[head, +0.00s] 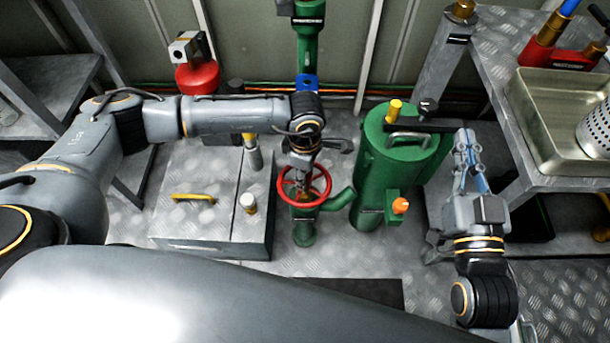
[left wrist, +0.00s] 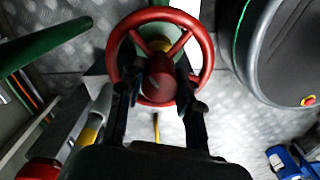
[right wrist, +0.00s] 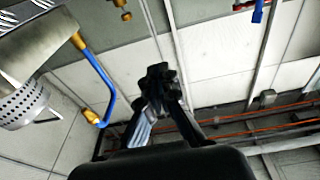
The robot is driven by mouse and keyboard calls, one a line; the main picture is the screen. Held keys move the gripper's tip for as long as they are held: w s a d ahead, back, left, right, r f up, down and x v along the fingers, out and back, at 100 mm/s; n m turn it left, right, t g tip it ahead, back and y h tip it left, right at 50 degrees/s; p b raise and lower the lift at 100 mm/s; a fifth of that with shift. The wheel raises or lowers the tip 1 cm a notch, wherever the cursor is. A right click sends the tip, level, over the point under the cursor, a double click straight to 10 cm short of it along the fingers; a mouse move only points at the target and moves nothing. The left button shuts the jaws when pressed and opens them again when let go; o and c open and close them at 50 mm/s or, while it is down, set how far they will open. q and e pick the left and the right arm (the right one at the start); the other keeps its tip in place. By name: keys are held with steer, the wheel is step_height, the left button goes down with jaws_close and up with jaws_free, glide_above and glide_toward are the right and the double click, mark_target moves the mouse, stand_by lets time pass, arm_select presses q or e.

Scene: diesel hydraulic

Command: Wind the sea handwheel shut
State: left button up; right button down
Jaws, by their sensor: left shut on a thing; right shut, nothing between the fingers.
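The sea handwheel (head: 329,188) is a red spoked wheel on a green pipe fitting (head: 303,232) in the middle of the head view. It also fills the upper middle of the left wrist view (left wrist: 208,52). My left gripper (head: 303,178) reaches down onto the wheel from above. Its two fingers are shut on the wheel's central hub, one on each side, in the left wrist view (left wrist: 160,82). My right gripper (head: 466,140) is shut and empty, with its fingertips together (right wrist: 160,75). It is held up to the right of the green tank, away from the wheel.
A green tank (head: 372,185) with an orange knob (head: 400,205) stands just right of the wheel. A grey box (head: 215,215) with a yellow handle stands left. A metal bench (head: 495,85) with a tray (head: 535,120) is at right. Bare floor lies before the wheel.

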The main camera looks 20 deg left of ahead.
arm_select(q)
steer(key=m+b, duration=0.2)
steer(key=m, duration=0.4)
steer(key=shift+m+b, duration=0.3)
steer(key=shift+m, duration=0.1)
arm_select(e)
steer(key=s+r+t+y, duration=0.3)
steer(key=s+r+t, duration=0.3)
steer(key=r, duration=0.4)
steer(key=shift+r+t, duration=0.3)
steer(key=shift+t, duration=0.6)
steer(key=shift+s, duration=0.1)
arm_select(q)
steer(key=o, duration=1.2)
steer(key=shift+c, duration=0.2)
steer(key=shift+r, duration=0.1)
step_height(320, 180, up, 12)
